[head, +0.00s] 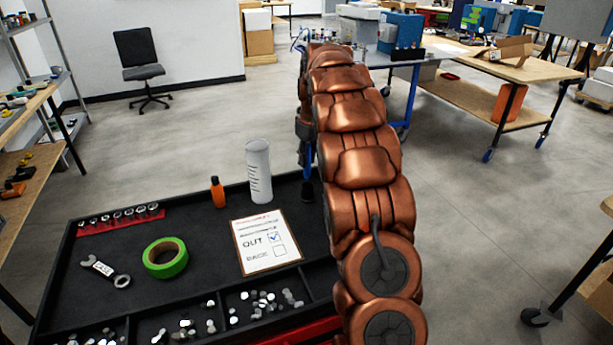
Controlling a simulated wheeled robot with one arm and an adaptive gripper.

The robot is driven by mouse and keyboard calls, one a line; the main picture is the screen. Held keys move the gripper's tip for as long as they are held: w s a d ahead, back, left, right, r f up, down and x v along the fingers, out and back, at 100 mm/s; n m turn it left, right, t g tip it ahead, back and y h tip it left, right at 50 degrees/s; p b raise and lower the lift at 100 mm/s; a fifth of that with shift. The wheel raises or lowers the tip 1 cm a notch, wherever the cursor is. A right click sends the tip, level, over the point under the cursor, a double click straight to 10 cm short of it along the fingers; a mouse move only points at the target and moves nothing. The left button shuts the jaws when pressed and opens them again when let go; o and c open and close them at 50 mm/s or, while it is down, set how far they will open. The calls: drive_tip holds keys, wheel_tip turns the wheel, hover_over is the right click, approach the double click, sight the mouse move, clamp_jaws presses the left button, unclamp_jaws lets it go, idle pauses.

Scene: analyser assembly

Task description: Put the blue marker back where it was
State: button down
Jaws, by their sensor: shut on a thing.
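My gripper (305,140) hangs down beside my copper arm, at the right part of the black tray top. It is shut on the blue marker (308,160), which shows as a thin upright blue strip below it. The arm hides part of the gripper and what lies to its right. A dark piece shows at the marker's lower end; whether it touches the tray is unclear. A white card (266,242) lies in front of the gripper, with "OUT" ticked and a lower box empty.
Green tape (165,258), a wrench (105,271) and a red socket rail (121,218) lie left. Small metal parts (265,303) fill front compartments.

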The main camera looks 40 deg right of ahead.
sight(310, 149)
drive_tip(key=shift+f+p, duration=0.45)
drive_tip(key=shift+f, duration=2.6)
drive_tip(key=shift+f, duration=0.1)
drive_tip(key=c, duration=1)
unclamp_jaws()
drive_tip(key=r, duration=0.3)
drive_tip(key=s+r+b, duration=0.1)
drive_tip(key=r, duration=0.3)
drive_tip(key=r+b, duration=0.1)
drive_tip(key=r, duration=0.3)
drive_tip(key=shift+s+d, duration=0.1)
drive_tip(key=shift+s, duration=0.1)
drive_tip(key=shift+s+r, duration=0.15)
drive_tip(key=shift+r, duration=0.4)
